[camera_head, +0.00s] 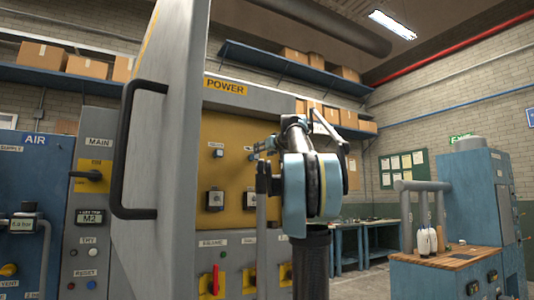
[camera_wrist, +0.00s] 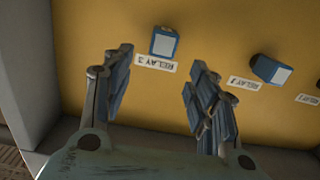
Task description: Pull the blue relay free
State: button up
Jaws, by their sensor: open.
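In the wrist view, a blue relay (camera_wrist: 164,41) with a pale front face sits on the yellow panel (camera_wrist: 100,22), by the RELAY 3 label. A second blue-sided relay (camera_wrist: 271,70) with a pale face sits to its right, by the RELAY 2 label. My gripper (camera_wrist: 162,92) is open and empty. Its two fingers are spread wide apart, pointing at the panel, with the RELAY 3 block beyond and between them, not touched. In the head view, my gripper (camera_head: 264,149) is in front of the yellow panel's right part, partly hidden by my own wrist.
A grey cabinet door (camera_head: 165,130) with a black handle (camera_head: 117,150) stands open left of the POWER panel. A red switch (camera_head: 215,280) sits below the panel. At the right is a blue bench (camera_head: 440,275) with white bottles (camera_head: 427,241). Open floor is visible behind it.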

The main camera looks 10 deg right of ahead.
aim_at(254, 157)
jog(key=x, duration=1)
jog(key=c, duration=1.1)
jog(key=shift+c, duration=0.3)
